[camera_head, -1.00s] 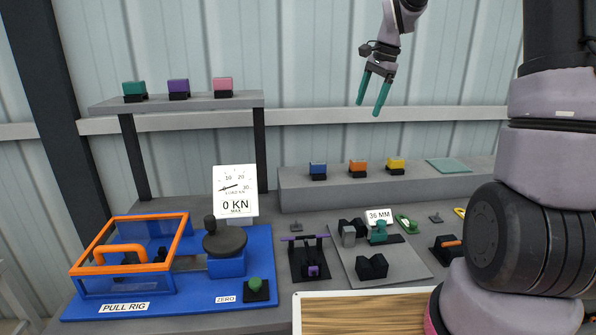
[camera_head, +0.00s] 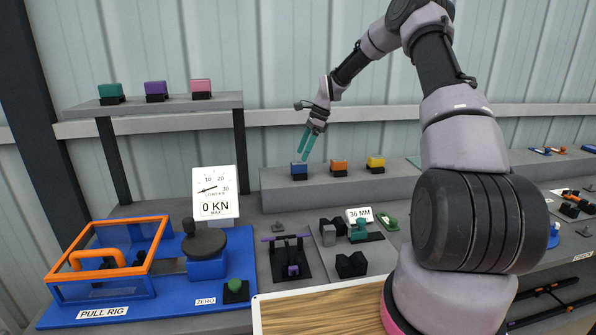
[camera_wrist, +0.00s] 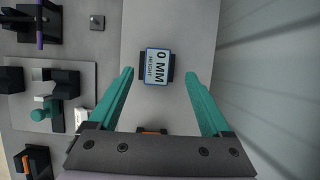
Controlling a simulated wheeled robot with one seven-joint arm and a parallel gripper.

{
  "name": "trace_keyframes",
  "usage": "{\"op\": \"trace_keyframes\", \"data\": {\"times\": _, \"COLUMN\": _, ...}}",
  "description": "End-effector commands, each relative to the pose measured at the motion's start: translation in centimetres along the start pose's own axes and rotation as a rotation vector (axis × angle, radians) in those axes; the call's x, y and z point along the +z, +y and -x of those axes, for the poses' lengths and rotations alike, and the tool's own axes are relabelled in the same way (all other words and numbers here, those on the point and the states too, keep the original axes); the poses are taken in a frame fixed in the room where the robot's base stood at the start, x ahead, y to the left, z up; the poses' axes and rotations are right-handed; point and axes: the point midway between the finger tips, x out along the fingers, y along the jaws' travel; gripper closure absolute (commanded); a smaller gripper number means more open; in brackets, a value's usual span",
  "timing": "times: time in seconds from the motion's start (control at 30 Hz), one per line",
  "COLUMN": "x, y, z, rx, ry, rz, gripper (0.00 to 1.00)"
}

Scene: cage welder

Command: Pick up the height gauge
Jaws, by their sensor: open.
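The height gauge (camera_head: 299,168) is a small blue block in a black holder, leftmost of the blocks on the grey raised ledge. In the wrist view the gauge (camera_wrist: 157,67) shows a face reading "0 MM HEIGHT". My gripper (camera_head: 305,146) points down above it, and its teal fingertips look close to its top in the head view. In the wrist view my open gripper (camera_wrist: 160,75) has one finger on each side of the gauge in the picture, with gaps on both sides. Nothing is held, and the exact height of the fingertips above the gauge is unclear.
An orange block (camera_head: 339,167) and a yellow block (camera_head: 375,164) stand to the right on the ledge (camera_head: 275,191). The "36 MM" sign (camera_head: 359,215) stands on a plate in front. The blue pull rig (camera_head: 170,287) is at left, below a shelf (camera_head: 160,104).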

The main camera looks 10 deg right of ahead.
Motion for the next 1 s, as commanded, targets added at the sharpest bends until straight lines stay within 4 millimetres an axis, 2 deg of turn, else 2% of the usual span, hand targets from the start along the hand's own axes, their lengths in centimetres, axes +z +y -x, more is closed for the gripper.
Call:
{"op": "trace_keyframes", "data": {"times": 0.4, "x": 0.0, "y": 0.4, "z": -5.0, "rx": 0.0, "ry": -0.001, "rz": 0.001, "gripper": 0.18}}
{"op": "trace_keyframes", "data": {"times": 0.67, "x": 0.0, "y": 0.4, "z": -5.3, "rx": -0.001, "ry": -0.001, "rz": 0.0, "gripper": 0.18}}
{"op": "trace_keyframes", "data": {"times": 0.77, "x": 0.0, "y": 0.4, "z": -5.3, "rx": -0.001, "ry": 0.0, "rz": 0.0, "gripper": 0.52}}
{"op": "trace_keyframes", "data": {"times": 0.8, "x": 0.0, "y": 0.4, "z": -5.3, "rx": -0.001, "ry": 0.0, "rz": 0.0, "gripper": 0.67}}
{"op": "trace_keyframes", "data": {"times": 0.9, "x": 0.0, "y": 0.4, "z": -5.3, "rx": -0.001, "ry": 0.0, "rz": 0.001, "gripper": 1.0}}
{"op": "trace_keyframes", "data": {"times": 1.0, "x": 0.0, "y": 0.3, "z": -5.2, "rx": -0.001, "ry": 0.0, "rz": 0.001, "gripper": 1.0}}
